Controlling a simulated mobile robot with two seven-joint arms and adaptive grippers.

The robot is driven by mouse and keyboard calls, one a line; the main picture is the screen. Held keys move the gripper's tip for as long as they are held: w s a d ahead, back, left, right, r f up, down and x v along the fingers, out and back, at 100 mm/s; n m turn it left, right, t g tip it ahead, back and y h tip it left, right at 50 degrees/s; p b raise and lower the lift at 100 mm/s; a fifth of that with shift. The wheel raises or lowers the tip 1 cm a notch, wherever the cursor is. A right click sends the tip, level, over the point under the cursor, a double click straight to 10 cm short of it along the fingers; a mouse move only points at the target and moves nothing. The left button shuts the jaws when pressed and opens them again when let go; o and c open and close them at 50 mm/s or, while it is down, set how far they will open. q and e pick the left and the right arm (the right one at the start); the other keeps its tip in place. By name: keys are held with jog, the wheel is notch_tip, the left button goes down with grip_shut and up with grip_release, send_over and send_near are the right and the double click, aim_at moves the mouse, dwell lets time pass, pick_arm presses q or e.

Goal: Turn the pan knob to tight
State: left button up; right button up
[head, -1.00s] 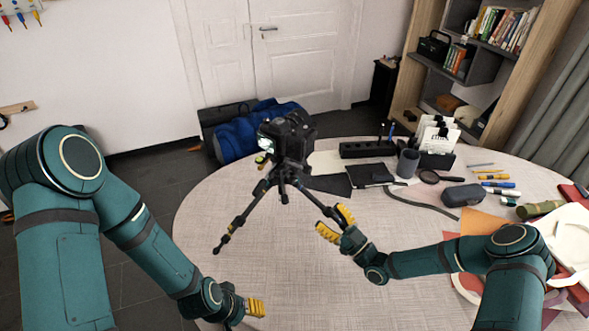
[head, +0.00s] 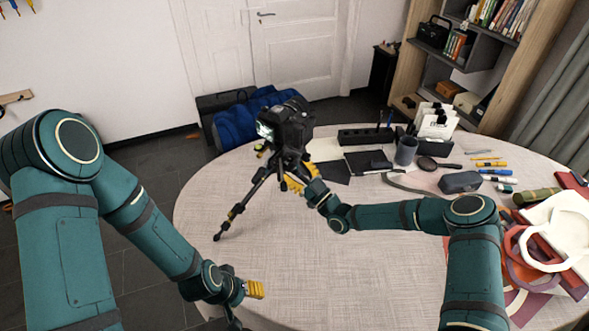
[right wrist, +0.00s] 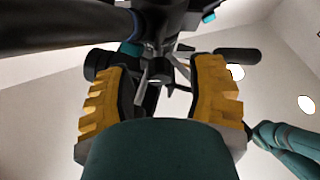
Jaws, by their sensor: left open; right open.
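A black camera (head: 285,122) sits on top of a black tripod (head: 246,198), which stands with legs spread on the table. My right gripper (head: 297,178) is at the tripod's right side, just below the camera and partly hidden by the tripod. The right wrist view looks up at the tripod head (right wrist: 165,42) between and beyond the open yellow fingers of the right gripper (right wrist: 160,95). A black rod-like part (right wrist: 237,55) sticks out to the right there. I cannot tell which part is the pan knob. My left gripper (head: 255,289) is open and empty, near the table's front-left edge.
The round table (head: 330,280) is clear in front. At the back are a black organizer (head: 365,137), a dark cup (head: 405,151) and a magnifying glass (head: 428,163). Markers, a dark case (head: 461,182) and white ring-shaped pieces (head: 560,230) lie at the right.

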jog(key=shift+w, duration=0.1)
grip_shut()
jog(key=shift+a+m+t+h+b, duration=0.1)
jog(key=shift+m+t+h+b, duration=0.35)
jog(key=shift+m+b, duration=0.65)
pick_arm(q)
jog(key=shift+s+d+f, duration=0.1)
jog(key=shift+s+f, duration=0.1)
jog(key=shift+f, duration=0.25)
jog(key=shift+s+f, duration=0.15)
jog(key=shift+f, duration=0.3)
pick_arm(e)
grip_release()
jog(key=v, duration=1.2)
